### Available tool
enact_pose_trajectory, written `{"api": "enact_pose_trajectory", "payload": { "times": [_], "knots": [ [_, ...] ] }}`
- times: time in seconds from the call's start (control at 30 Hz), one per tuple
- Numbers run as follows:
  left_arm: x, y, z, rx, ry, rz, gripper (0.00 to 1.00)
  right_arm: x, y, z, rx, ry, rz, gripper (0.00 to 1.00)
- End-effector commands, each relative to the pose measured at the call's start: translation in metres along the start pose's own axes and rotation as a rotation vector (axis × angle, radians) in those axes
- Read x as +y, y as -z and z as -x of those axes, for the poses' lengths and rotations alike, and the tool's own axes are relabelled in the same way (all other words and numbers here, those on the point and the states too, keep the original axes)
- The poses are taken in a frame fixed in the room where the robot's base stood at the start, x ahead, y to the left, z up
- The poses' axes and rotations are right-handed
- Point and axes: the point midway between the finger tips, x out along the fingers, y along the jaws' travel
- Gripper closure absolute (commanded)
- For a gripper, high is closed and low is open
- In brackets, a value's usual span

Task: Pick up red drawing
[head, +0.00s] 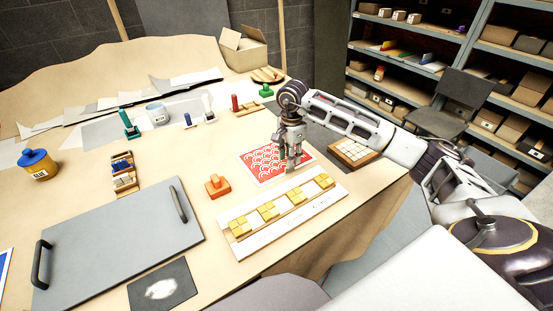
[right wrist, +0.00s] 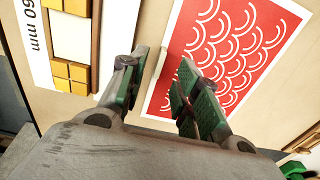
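The red drawing (head: 268,164) is a flat red sheet with white scale-like arcs and a white border. It lies on the table in the middle of the head view. My right gripper (head: 291,164) points down over its right part and hides a little of it. In the right wrist view the red drawing (right wrist: 240,48) is at the upper right. There the right gripper (right wrist: 161,75) is open, with nothing between its green-padded fingers. One finger is over the sheet and the other over bare table beside its white edge. Contact cannot be told. My left gripper is not in view.
A white panel with yellow blocks (head: 284,207) lies just in front of the drawing. An orange-handled block (head: 217,186) stands to its left. A tile tray (head: 353,152) is to its right. A grey board with black handles (head: 115,245) covers the front left.

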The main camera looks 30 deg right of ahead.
Motion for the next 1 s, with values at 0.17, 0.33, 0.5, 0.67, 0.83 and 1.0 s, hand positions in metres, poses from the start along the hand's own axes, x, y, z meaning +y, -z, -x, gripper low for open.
{"api": "enact_pose_trajectory", "payload": {
  "times": [0.17,0.33,0.5,0.67,0.83,1.0],
  "knots": [
    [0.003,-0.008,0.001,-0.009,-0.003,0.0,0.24,0.0,0.0,0.0,0.0,0.0,0.0,0.68],
    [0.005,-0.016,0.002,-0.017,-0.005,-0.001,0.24,0.0,0.0,-0.004,0.0,-0.001,0.0,0.68],
    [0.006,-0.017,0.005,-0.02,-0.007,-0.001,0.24,0.0,0.002,-0.017,-0.001,-0.003,0.0,0.68],
    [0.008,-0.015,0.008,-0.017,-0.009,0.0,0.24,0.0,0.003,-0.034,-0.001,-0.003,0.001,0.68],
    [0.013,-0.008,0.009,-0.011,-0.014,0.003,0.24,-0.001,0.003,-0.049,0.0,-0.001,0.0,0.68],
    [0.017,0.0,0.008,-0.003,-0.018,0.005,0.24,-0.001,0.003,-0.052,0.0,0.0,0.0,0.68]
  ]
}}
